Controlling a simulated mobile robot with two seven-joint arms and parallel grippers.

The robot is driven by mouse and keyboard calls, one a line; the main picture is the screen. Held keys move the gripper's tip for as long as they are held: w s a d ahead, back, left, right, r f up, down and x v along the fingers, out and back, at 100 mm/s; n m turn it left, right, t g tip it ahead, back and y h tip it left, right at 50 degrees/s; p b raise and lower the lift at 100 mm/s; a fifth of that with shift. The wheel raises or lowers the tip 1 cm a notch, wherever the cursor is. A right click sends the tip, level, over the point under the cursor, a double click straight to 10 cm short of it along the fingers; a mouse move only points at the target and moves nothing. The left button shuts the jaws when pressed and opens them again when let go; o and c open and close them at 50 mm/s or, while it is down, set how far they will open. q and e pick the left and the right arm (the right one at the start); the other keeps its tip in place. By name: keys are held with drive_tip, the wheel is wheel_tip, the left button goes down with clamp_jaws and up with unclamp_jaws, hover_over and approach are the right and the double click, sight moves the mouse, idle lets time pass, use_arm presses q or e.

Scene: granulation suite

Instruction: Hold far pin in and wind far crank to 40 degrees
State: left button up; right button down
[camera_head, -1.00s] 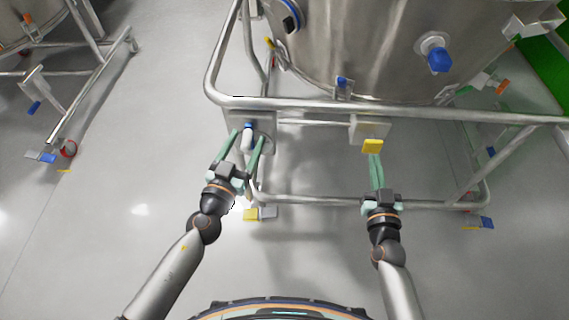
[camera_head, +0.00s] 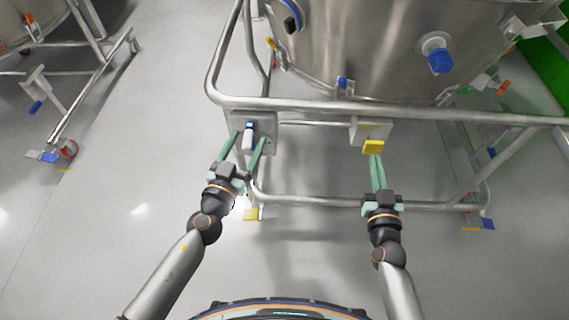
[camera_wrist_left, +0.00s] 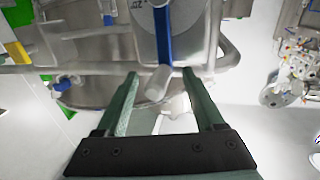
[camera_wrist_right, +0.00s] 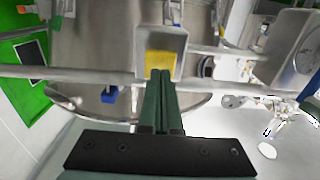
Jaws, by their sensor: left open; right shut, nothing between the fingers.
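The crank has a blue arm (camera_wrist_left: 163,38) on a round dial plate and a pale grey handle (camera_wrist_left: 158,82); it shows in the head view (camera_head: 249,136) on the frame's left plate. My left gripper (camera_head: 251,137) is open, with one finger on each side of the handle; the left wrist view (camera_wrist_left: 165,80) shows gaps beside it. The yellow pin pad (camera_head: 373,147) sits in a grey bracket to the right and shows in the right wrist view (camera_wrist_right: 161,62). My right gripper (camera_head: 377,156) is shut and empty, its fingertips (camera_wrist_right: 161,73) at the pad's lower edge. Contact is hard to tell.
A large steel vessel (camera_head: 375,50) stands behind a tubular frame (camera_head: 330,108). The frame's lower rail (camera_head: 320,201) runs near both arms. Another tubular frame (camera_head: 85,90) stands at the far left. The floor between my arms is clear.

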sight(374, 149)
drive_tip(key=shift+w, duration=0.1)
use_arm(q)
drive_tip(key=shift+c, duration=0.2)
use_arm(e)
drive_tip(key=shift+w, duration=2.1)
use_arm(q)
clamp_jaws()
